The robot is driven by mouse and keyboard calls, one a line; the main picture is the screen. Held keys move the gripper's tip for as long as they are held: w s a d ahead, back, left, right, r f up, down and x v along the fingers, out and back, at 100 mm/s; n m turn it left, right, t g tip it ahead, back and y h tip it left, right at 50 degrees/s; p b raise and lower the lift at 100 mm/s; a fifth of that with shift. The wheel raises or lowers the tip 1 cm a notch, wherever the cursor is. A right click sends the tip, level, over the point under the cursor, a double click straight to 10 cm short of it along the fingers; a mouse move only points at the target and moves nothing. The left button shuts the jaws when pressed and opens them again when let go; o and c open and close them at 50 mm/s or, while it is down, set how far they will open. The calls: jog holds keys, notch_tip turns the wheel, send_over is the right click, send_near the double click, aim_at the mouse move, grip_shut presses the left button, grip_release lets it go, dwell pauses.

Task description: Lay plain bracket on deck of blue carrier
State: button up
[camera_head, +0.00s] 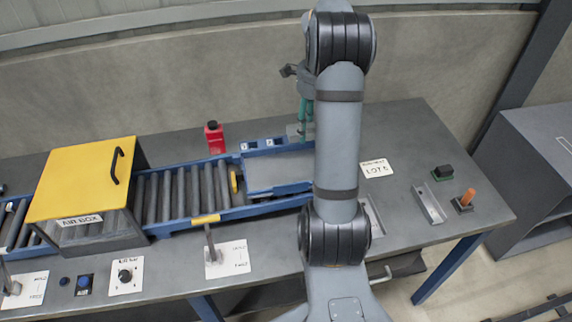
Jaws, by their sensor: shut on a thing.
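The blue carrier (262,192) sits at the right end of the roller line, with a flat grey deck (275,171) that is bare where it shows. My gripper (305,122) has teal fingers and points down by the carrier's back right edge. It is shut on a small grey piece (293,130), which looks like the plain bracket. My arm hides the carrier's right end and part of the gripper. I cannot tell whether the piece touches anything below it.
A yellow-topped box (78,180) spans the rollers (180,195) at left. Levers and knobs line the front.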

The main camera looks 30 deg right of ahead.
send_over(286, 172)
notch_tip(286, 172, down, 5)
jog(key=shift+f+p, duration=0.1)
jog(key=shift+p, duration=0.3)
notch_tip(286, 172, down, 3)
jog(key=shift+a+f+p, duration=0.1)
jog(key=shift+p, duration=0.3)
jog(key=shift+f, duration=0.4)
jog(key=shift+f, duration=0.1)
jog(key=shift+f+b, duration=0.15)
jog(key=shift+b, duration=0.15)
jog(key=o, duration=1.2)
notch_tip(286, 172, up, 13)
jog(key=shift+f, duration=0.2)
